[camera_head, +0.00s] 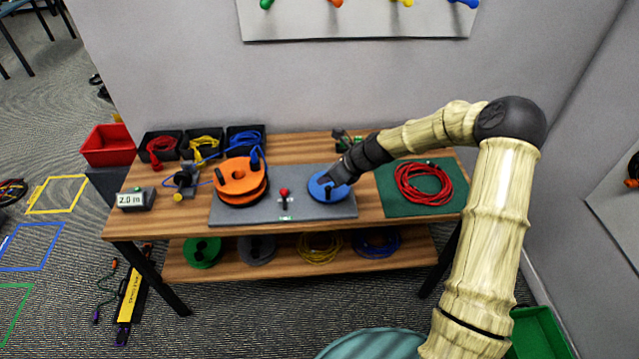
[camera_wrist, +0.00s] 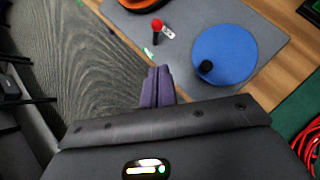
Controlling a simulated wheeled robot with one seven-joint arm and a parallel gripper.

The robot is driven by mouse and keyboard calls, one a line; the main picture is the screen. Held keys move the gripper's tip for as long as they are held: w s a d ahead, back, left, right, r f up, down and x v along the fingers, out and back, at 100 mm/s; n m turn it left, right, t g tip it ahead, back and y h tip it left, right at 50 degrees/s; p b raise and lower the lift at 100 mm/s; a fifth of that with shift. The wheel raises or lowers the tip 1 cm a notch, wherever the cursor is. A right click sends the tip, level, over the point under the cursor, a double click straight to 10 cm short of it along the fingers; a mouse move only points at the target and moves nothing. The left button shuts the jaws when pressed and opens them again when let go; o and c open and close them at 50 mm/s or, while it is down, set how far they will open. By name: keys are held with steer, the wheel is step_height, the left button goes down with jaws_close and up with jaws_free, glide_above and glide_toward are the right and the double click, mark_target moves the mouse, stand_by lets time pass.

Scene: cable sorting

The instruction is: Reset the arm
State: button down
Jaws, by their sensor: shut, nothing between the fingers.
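My arm reaches in from the right in the head view, and my gripper (camera_head: 330,184) is over the blue disc (camera_head: 322,194) on the grey board. In the wrist view my gripper (camera_wrist: 157,74) is shut with nothing between its fingers. The blue disc also shows there (camera_wrist: 230,45), to the right of and apart from the fingertips, with a dark knob on it. The fingertips appear above the board's front edge and the floor in that view.
The wooden table (camera_head: 160,225) carries the grey board (camera_head: 260,212), an orange reel (camera_head: 240,178), a red-knobbed lever (camera_head: 284,193), a green mat (camera_head: 392,206) with a coiled red cable (camera_head: 420,180), and black bins (camera_head: 245,135) of cables. A red bin (camera_head: 108,145) stands at left.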

stand_by(0.4)
steer(key=s+d+r+n+h, duration=0.2)
steer(key=s+d+r+n, duration=0.1)
steer(key=s+n, duration=0.5)
steer(key=s+d+r+n+h, duration=0.3)
steer(key=s+d+n, duration=0.3)
steer(key=s+n, duration=0.2)
steer(key=s+d+r+n+h, duration=0.2)
steer(key=s+d+r+n, duration=0.2)
steer(key=s+n, duration=0.4)
steer(key=s+r, duration=0.1)
steer(key=s, duration=0.2)
steer(key=shift+d+n, duration=0.25)
steer(key=shift+n, duration=0.15)
steer(key=shift+r, duration=0.15)
